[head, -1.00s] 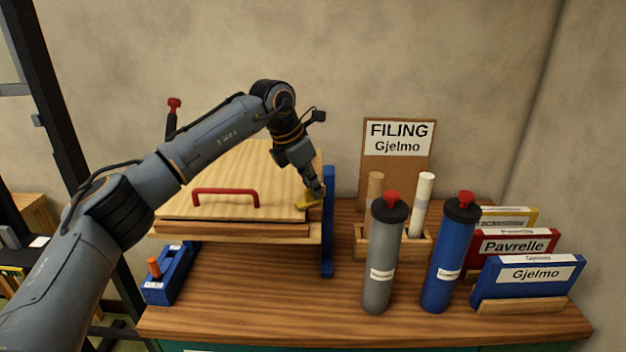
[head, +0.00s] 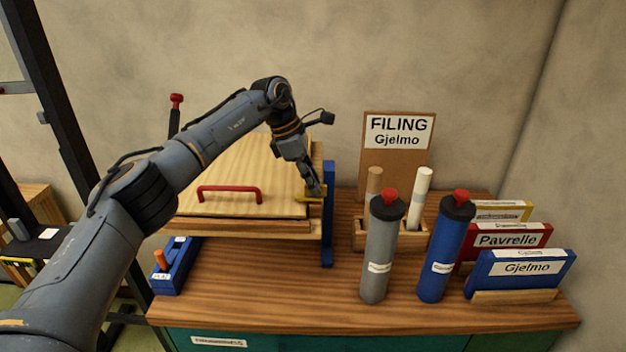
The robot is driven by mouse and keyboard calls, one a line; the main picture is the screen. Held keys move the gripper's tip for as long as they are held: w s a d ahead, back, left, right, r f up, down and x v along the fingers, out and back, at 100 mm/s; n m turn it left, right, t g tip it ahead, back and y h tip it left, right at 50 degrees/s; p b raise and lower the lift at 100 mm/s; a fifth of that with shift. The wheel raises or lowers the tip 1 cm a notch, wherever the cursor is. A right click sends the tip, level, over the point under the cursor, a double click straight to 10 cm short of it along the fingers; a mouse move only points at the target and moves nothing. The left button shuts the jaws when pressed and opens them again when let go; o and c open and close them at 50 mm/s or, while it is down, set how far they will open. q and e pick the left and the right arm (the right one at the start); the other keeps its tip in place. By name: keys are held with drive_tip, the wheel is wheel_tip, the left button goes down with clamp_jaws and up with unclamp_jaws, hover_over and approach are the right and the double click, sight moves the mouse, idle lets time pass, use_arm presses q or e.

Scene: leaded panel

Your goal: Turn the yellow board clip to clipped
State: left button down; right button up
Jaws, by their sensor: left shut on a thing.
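The yellow board clip (head: 313,199) is a small yellow bar at the right edge of the wooden board (head: 230,178), near its front right corner. My left gripper (head: 316,193) reaches down onto it from above and is shut on it. The fingers hide part of the clip. The board lies flat on a wooden stand with a blue upright (head: 328,215) at its right, and has a red handle (head: 229,193) on top. My right gripper is not in the view.
A grey cylinder (head: 380,250) and a blue cylinder (head: 445,250) with red knobs stand to the right. Behind them are a wooden holder (head: 362,233) and a FILING sign (head: 398,150). Labelled folders (head: 520,268) stand at far right. A blue block (head: 176,268) with an orange peg sits front left.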

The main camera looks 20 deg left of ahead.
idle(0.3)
use_arm(q)
drive_tip(key=c, duration=1.4)
unclamp_jaws()
drive_tip(key=shift+r, duration=0.15)
drive_tip(key=v, duration=1.1)
drive_tip(key=shift+a+r, duration=0.2)
drive_tip(key=shift+r, duration=0.15)
drive_tip(key=shift+s+f, duration=0.1)
